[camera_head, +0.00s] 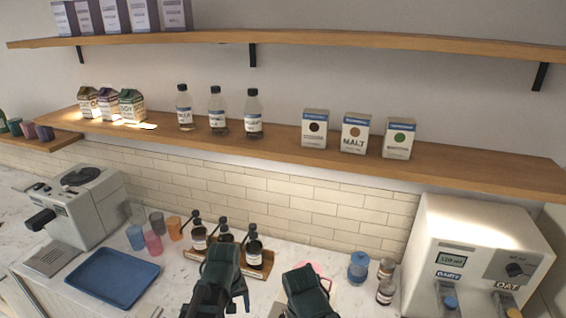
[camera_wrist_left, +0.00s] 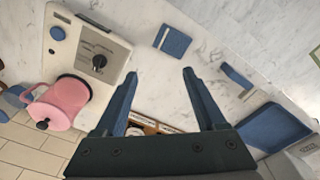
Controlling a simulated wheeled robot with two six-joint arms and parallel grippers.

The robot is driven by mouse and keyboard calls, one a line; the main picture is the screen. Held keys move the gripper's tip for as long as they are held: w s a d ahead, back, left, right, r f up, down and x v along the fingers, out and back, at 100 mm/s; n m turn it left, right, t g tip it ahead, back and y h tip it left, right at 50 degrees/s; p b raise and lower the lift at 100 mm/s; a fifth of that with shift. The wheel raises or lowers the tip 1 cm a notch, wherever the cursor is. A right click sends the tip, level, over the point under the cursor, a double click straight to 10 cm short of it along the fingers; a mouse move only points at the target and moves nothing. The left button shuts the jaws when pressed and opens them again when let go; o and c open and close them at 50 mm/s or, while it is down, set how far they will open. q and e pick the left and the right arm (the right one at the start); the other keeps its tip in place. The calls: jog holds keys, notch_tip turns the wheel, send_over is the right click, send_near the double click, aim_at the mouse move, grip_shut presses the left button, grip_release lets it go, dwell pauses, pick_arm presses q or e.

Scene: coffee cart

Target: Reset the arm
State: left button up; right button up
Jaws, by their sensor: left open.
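My left gripper (camera_wrist_left: 159,76) is open in the left wrist view. Its two dark blue fingers are spread, with nothing between them but the marble counter (camera_wrist_left: 130,20) beyond. In the head view the dark green parts of both my arms rise from the bottom edge, in front of the bottle rack. No fingertips show there, and my right gripper is not visible.
The left wrist view shows a pink pitcher (camera_wrist_left: 60,103) on a white appliance with a knob, a blue square (camera_wrist_left: 172,41) and a blue tray (camera_wrist_left: 272,130).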

pick_arm(q)
jog(key=s+a+m, duration=0.4)
jog(key=s+d+f+m+b, duration=0.1)
jog(key=d+f+b, duration=0.2)
jog(key=f+b, duration=0.1)
jog(key=s+d+f+m+b, duration=0.1)
jog(key=s+d+f+b, duration=0.1)
jog(key=d+f+b, duration=0.2)
jog(key=s+d+f+m+y+b, duration=0.1)
jog(key=s+d+f+b, duration=0.1)
jog(key=d+f+b, duration=0.2)
jog(key=shift+d+g, duration=0.2)
jog(key=shift+g, duration=0.2)
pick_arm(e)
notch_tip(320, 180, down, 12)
pick_arm(q)
jog(key=shift+r, duration=0.1)
